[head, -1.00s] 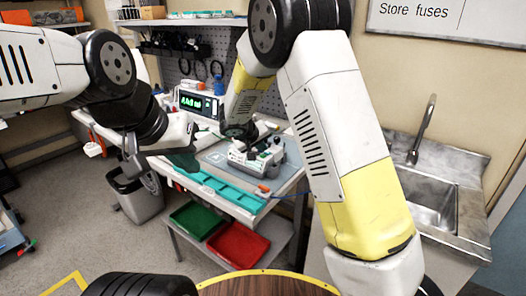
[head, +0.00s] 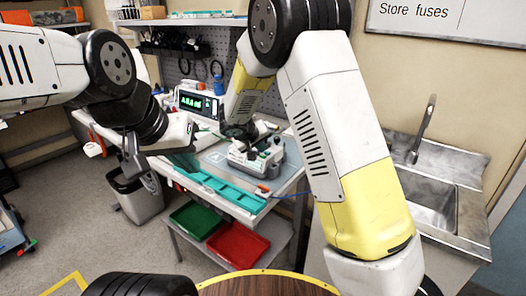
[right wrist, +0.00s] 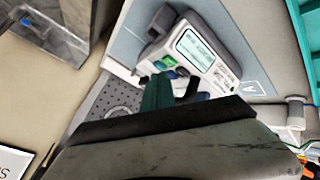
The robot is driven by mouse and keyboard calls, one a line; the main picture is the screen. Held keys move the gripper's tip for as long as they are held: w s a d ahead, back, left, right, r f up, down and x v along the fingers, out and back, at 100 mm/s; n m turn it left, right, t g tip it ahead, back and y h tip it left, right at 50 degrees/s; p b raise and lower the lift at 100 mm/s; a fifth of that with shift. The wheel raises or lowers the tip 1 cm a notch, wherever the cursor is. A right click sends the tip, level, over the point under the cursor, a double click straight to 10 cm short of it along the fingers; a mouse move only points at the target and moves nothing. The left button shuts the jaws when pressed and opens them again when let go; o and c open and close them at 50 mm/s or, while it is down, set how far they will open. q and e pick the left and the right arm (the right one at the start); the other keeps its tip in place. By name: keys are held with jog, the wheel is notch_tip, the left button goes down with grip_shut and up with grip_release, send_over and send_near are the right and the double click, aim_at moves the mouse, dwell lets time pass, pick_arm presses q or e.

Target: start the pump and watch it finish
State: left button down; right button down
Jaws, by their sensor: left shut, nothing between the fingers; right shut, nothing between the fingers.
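The infusion pump (head: 245,161) is a small white-grey unit on a pale mat on the workbench. The right wrist view shows the pump (right wrist: 225,72) close up, with a lit pale-green screen with text too small to read and green and blue keys beneath it. My right gripper (head: 262,143) is shut and empty at the pump's keys; contact cannot be told. Its fingers (right wrist: 172,92) partly cover the keypad in the right wrist view. My left gripper (head: 138,166) is shut and empty, left of the bench, away from the pump.
An instrument with a green readout (head: 197,103) stands at the bench's back. A teal tray (head: 225,188) runs along the front edge. Green (head: 195,218) and red (head: 238,244) bins sit on the lower shelf. A sink (head: 428,200) is at right, a waste bin (head: 138,195) at left.

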aim_at(262, 158)
jog(key=shift+f, duration=0.1)
jog(key=shift+f, duration=0.3)
jog(key=shift+f, duration=0.5)
dwell(0.8)
jog(key=shift+r, duration=1)
notch_tip(262, 158, up, 5)
jog(key=shift+f, duration=0.1)
dwell(0.4)
jog(key=shift+d, duration=0.1)
